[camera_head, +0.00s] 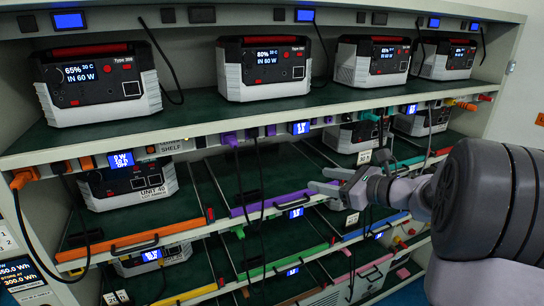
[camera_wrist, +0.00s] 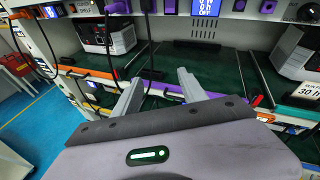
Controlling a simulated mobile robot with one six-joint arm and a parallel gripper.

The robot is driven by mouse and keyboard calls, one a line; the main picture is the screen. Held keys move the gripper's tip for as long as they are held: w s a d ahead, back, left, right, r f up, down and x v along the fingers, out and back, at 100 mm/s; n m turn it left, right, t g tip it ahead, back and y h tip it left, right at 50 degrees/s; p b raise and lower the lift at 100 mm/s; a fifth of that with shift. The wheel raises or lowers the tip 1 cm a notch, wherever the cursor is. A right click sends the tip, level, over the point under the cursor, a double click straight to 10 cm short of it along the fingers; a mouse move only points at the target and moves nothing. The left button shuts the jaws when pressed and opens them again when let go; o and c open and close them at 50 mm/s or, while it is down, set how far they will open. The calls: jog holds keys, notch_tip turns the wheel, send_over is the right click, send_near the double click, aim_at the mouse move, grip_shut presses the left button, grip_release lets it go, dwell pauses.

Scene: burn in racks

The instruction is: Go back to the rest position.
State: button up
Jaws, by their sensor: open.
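My gripper (camera_head: 322,180) is open and empty in front of the rack's second shelf level, near the purple drawer front, in the head view. Its two grey fingers are spread apart in the wrist view (camera_wrist: 158,88), with green shelf surface and black cables beyond them. My arm reaches in from the right of the head view. I see no object between the fingers.
The rack holds power units, including a Type 300 unit (camera_head: 98,82) and an 80% unit (camera_head: 264,69) on the top shelf. A Unit 40 (camera_head: 128,183) sits below left. Black cables (camera_head: 262,200) hang near the fingers. Blue floor (camera_wrist: 40,135) shows left.

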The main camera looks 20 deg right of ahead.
jog(key=s+a+f+n+g+b, duration=0.4)
jog(key=s+a+f+n+b, duration=0.45)
jog(key=a, duration=0.45)
jog(key=s+a+f+n+g+b, duration=0.4)
jog(key=s+a+f+n+b, duration=0.4)
jog(key=a, duration=0.4)
jog(key=s+f+n+h+b, duration=0.4)
jog(key=s+f+n, duration=0.4)
jog(key=s+f, duration=0.1)
jog(key=shift+s+f+b, duration=0.2)
jog(key=shift+s+b, duration=0.2)
jog(key=shift+s, duration=0.35)
jog(key=shift+n, duration=0.25)
